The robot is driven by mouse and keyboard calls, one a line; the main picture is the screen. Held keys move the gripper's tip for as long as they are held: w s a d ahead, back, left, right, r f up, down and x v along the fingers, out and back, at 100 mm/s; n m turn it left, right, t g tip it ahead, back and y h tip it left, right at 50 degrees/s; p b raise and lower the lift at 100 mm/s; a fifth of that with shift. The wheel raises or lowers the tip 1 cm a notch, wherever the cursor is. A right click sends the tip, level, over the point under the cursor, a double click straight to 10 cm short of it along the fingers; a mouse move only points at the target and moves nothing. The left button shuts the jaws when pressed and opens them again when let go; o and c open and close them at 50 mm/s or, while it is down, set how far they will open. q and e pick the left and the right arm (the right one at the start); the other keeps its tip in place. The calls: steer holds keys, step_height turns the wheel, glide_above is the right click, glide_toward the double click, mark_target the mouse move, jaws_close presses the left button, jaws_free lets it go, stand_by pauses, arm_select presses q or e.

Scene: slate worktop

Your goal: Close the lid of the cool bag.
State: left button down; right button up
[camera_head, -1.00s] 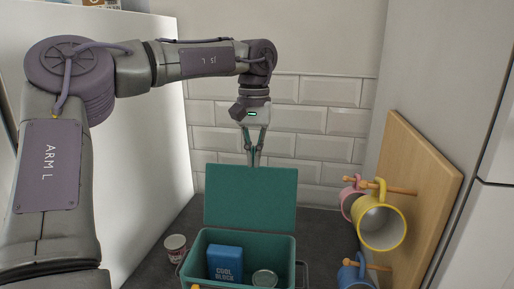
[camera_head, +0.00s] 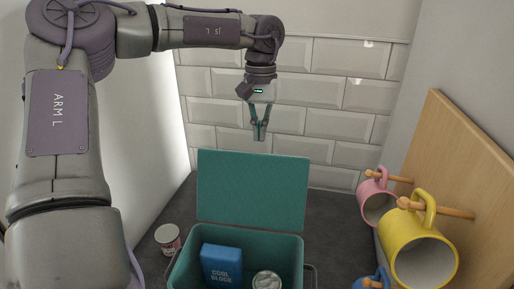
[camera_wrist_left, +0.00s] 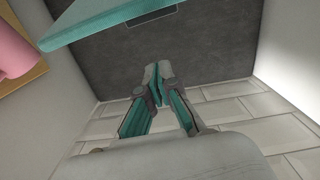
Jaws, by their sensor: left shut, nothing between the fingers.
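The green cool bag (camera_head: 290,245) stands on the worktop at the lower middle of the head view. Its lid (camera_head: 252,190) is open and stands up at the back of the bag, leaning slightly back. Inside lie a blue cool block (camera_head: 222,266) and a round can (camera_head: 267,281). My left gripper (camera_head: 260,137) is shut and empty, above and behind the lid's top edge, apart from it. In the left wrist view the gripper (camera_wrist_left: 158,85) points down to the dark worktop, with the lid's edge (camera_wrist_left: 110,20) at top left. My right gripper is not in view.
A small tin (camera_head: 168,238) stands left of the bag. On the right, a wooden board (camera_head: 480,160) with pegs holds a pink mug (camera_head: 376,204), a yellow mug (camera_head: 415,250) and a blue mug (camera_head: 372,282). A tiled wall (camera_head: 330,105) is behind the gripper.

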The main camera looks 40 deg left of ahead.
arm_select(q)
steer(key=s+f+p, duration=0.1)
steer(key=s+d+f+p, duration=0.2)
steer(key=shift+f, duration=0.3)
steer(key=shift+w+a+f, duration=0.1)
steer(key=shift+a, duration=0.15)
